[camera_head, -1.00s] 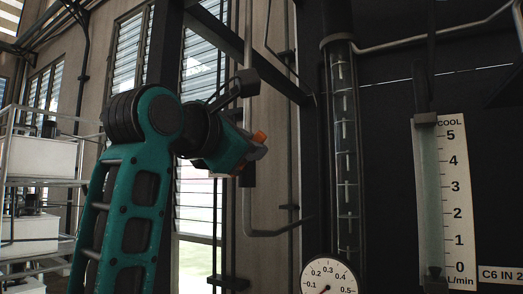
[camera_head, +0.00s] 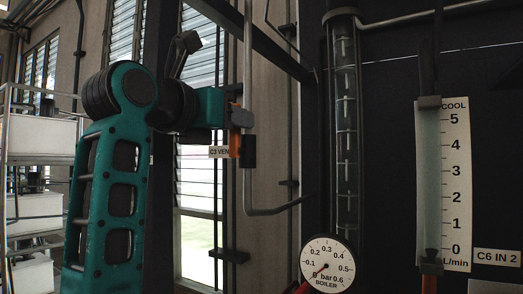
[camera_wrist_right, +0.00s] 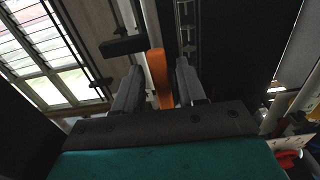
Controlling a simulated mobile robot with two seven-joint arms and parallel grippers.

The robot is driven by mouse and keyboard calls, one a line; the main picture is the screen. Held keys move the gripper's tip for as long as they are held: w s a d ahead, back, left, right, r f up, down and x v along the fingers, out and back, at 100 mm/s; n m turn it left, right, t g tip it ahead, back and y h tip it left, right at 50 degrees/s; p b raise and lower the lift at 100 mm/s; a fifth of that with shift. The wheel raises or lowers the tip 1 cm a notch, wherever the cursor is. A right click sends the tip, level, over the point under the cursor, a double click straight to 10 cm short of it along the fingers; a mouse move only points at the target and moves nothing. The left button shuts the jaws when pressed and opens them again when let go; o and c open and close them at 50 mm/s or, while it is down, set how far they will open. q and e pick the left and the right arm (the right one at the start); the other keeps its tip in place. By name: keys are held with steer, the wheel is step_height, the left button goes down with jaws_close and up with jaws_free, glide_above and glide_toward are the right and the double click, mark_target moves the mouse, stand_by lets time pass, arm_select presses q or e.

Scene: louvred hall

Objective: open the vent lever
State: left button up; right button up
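The vent lever is an orange bar (camera_head: 235,146), beside a label that reads "C3 VEN" (camera_head: 219,152). In the right wrist view the orange bar (camera_wrist_right: 160,78) stands between the two grey fingers of my right gripper (camera_wrist_right: 160,88). Narrow gaps show on both sides of the bar, so the fingers look open around it. In the head view my right gripper (camera_head: 240,117) is at the upper part of the orange bar and hides some of it. The lever's pivot cannot be made out clearly. My left gripper is not in view.
A dark block (camera_head: 249,151) and a thin vertical pipe (camera_head: 247,185) are close to the gripper. To the right are a glass column (camera_head: 346,130), a boiler gauge (camera_head: 327,265) and a COOL flow scale (camera_head: 457,185). Shelves with white boxes (camera_head: 40,135) stand at the left.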

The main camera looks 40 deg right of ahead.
steer(key=shift+o, duration=0.6)
steer(key=v, duration=0.7)
